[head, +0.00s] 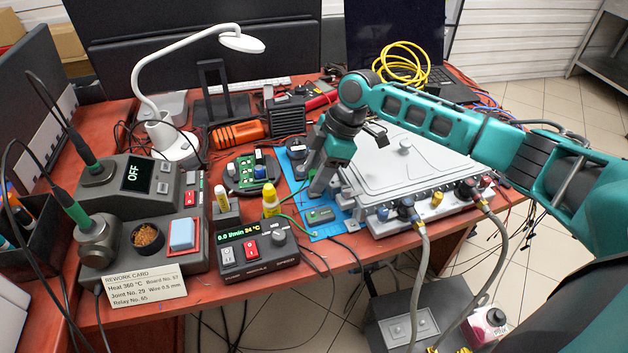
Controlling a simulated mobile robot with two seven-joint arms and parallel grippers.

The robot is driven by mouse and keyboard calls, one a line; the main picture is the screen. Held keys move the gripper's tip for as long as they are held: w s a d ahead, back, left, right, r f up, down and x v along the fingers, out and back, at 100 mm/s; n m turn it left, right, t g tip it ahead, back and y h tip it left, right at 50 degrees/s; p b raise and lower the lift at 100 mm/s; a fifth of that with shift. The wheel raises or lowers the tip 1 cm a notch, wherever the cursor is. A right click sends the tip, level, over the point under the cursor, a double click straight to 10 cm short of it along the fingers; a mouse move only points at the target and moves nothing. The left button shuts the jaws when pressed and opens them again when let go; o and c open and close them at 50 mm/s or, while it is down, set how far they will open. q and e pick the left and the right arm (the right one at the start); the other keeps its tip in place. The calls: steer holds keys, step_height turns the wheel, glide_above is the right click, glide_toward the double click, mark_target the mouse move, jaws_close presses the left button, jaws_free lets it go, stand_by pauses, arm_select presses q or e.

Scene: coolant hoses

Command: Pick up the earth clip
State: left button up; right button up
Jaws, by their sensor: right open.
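A small green piece (320,214) lies on the blue mat (325,232), at the front of the table near the middle; it looks like the earth clip, but it is too small to be sure. A thin green wire runs near it. My right gripper (318,190) points down just above and behind the green piece, over the mat. It is open, and nothing shows between its fingers. The gripper and forearm hide part of the mat. My left gripper is not in view.
A large grey lidded housing (410,165) with hose fittings stands right of the mat. A flow-meter box (258,258) and a yellow bottle (271,201) stand left of it. A green circuit board (252,172) is behind. Grey hoses (423,270) hang over the front edge.

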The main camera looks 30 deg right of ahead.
steer(key=shift+x, duration=0.85)
jaws_close()
